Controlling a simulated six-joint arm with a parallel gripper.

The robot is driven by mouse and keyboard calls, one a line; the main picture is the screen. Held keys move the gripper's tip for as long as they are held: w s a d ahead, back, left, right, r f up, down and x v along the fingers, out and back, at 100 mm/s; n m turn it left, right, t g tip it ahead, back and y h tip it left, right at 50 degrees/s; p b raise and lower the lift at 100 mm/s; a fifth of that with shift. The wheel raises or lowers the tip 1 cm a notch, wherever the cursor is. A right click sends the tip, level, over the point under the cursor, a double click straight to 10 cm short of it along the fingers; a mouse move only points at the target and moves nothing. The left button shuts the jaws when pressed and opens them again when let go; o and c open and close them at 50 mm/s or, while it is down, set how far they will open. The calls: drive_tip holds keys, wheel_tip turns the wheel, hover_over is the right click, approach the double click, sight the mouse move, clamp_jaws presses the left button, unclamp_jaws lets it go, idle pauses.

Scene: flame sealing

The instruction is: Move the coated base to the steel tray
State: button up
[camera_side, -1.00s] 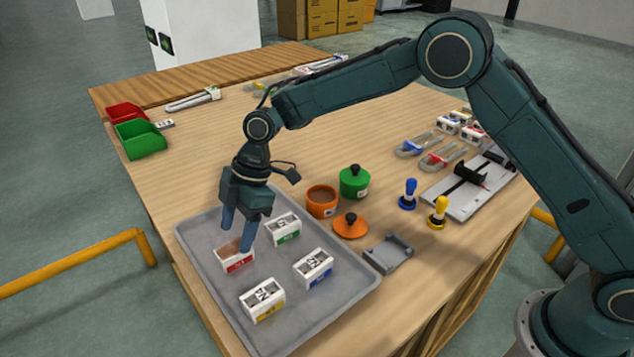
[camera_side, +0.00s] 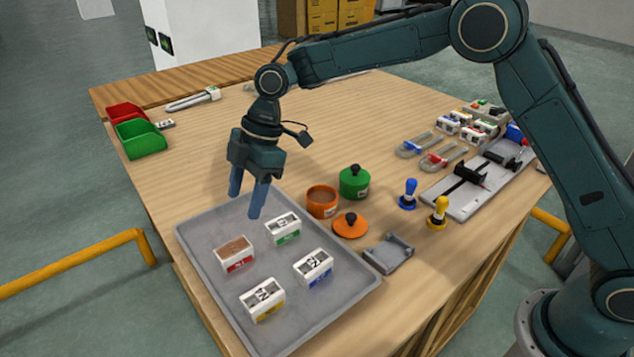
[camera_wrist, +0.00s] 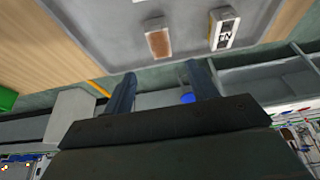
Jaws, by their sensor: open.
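The coated base, a white block with a brown top and a red label (camera_side: 235,253), sits on the grey steel tray (camera_side: 205,285) in its left part. It also shows in the wrist view (camera_wrist: 158,43). My gripper (camera_side: 246,204) is open and empty. It hangs above the far edge of the tray, up and slightly right of the coated base in the side view, apart from it. Three white blocks stand on the same tray: one with a green label (camera_side: 283,229), one with a blue label (camera_side: 314,267) and one with a yellow label (camera_side: 262,300).
An orange pot (camera_side: 321,201), an orange lid (camera_side: 350,226), a green pot (camera_side: 354,182) and a grey holder (camera_side: 388,254) stand right of the tray. Blue (camera_side: 409,194) and yellow (camera_side: 439,212) stampers are further right. Green (camera_side: 140,139) and red bins are at the left. The table's middle is clear.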

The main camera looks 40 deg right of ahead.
drive_tip(key=shift+r, duration=0.1)
drive_tip(key=s+d+r+m+t+h, duration=0.25)
drive_tip(key=s+d+r+m, duration=0.55)
drive_tip(key=s+d+r, duration=0.5)
drive_tip(key=s+d+m+t+h, duration=0.1)
drive_tip(key=s+d+m, duration=0.4)
drive_tip(key=s, duration=0.5)
drive_tip(key=s+d+m+t+h, duration=0.1)
drive_tip(key=s+d+m+t, duration=0.1)
drive_tip(key=s+d+m, duration=0.3)
drive_tip(key=s+d, duration=0.3)
drive_tip(key=s, duration=0.2)
drive_tip(key=shift+d+f, duration=0.2)
drive_tip(key=shift+f, duration=0.05)
